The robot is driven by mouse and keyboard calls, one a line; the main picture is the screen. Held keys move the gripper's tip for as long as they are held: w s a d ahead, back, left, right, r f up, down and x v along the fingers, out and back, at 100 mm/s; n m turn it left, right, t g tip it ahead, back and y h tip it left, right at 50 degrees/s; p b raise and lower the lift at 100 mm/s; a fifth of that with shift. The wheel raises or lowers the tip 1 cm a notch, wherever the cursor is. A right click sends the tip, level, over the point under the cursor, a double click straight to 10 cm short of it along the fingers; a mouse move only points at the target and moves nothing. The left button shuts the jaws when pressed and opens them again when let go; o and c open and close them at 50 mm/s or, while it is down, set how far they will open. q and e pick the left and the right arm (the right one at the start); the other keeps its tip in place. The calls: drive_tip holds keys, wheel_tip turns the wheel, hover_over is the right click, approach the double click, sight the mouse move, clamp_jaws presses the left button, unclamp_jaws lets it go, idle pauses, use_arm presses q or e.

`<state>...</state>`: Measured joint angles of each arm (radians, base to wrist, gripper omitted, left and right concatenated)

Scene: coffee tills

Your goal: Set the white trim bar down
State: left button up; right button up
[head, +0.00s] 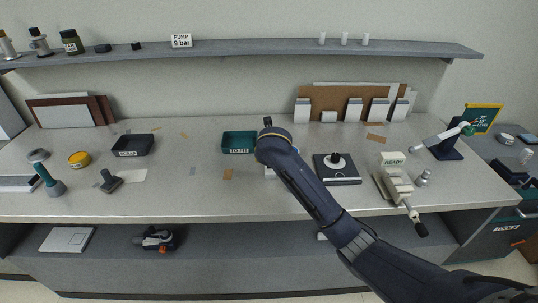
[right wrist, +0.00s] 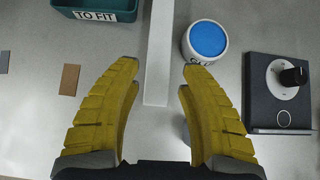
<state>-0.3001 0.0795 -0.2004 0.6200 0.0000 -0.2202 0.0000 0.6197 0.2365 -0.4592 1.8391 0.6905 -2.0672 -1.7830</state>
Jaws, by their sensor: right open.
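The white trim bar (right wrist: 158,50) runs down from the top edge in the right wrist view, and its near end lies between my right fingers. My right gripper (right wrist: 160,68) is open, with a gap between each yellow finger and the bar. The bar appears to lie at or close to the worktop; I cannot tell exact contact. In the head view my right arm hides the gripper and the bar. My left gripper is in neither view.
A teal TO FIT tray (right wrist: 105,14) is left of the bar and a white tub with a blue top (right wrist: 207,40) right of it. A dark plate with a knob (right wrist: 283,95) stands further right. A brown tag (right wrist: 69,79) lies left. The READY device (head: 394,178) is beyond my arm.

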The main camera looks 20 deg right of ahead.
drive_tip(key=shift+x, duration=4.45)
drive_tip(key=shift+w, duration=0.1)
drive_tip(key=shift+c, duration=0.3)
clamp_jaws()
